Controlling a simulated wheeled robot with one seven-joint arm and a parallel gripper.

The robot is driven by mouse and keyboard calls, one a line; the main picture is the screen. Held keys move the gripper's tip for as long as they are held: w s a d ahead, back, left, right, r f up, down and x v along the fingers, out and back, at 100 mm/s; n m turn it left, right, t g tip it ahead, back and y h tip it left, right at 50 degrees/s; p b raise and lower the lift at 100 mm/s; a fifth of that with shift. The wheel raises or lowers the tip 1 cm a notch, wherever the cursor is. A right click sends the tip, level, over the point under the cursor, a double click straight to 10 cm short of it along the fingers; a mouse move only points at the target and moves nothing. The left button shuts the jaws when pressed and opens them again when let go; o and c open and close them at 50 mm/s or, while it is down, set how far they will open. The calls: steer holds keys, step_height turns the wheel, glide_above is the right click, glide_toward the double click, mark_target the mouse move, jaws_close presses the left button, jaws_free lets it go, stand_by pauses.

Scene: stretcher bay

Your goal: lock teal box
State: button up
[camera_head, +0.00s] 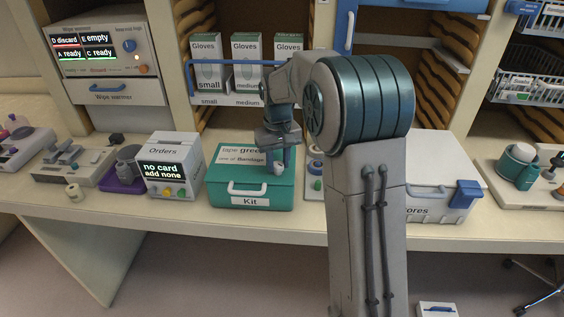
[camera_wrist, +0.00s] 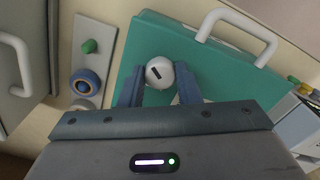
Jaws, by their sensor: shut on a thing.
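The teal box (camera_head: 225,168) labelled Kit stands on the counter with its lid down and a white handle (camera_head: 248,188) on its front. A round white knob (camera_wrist: 159,71) with a dark slot sits on the teal box (camera_wrist: 205,70). My gripper (camera_wrist: 159,85) has one blue finger on each side of the knob and is shut on it. In the head view my gripper (camera_head: 280,160) reaches down to the right part of the lid, and my arm hides what lies just behind it.
An Orders box (camera_head: 173,168) with a screen stands to the left. A small panel (camera_wrist: 95,40) with a green and a blue button lies beside the teal box. To the right is a white stores box (camera_head: 440,165) with a blue latch. Gloves boxes (camera_head: 246,60) stand behind.

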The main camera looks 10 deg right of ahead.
mark_target(280, 164)
steer(key=m, duration=0.5)
steer(key=shift+m, duration=0.3)
steer(key=shift+d+m, duration=0.1)
steer(key=shift+m, duration=2)
steer(key=o, duration=1)
steer(key=shift+d, duration=0.15)
steer(key=shift+a, duration=0.2)
step_height(280, 164, up, 14)
steer(key=shift+d+f+b, duration=0.1)
steer(key=shift+b, duration=0.45)
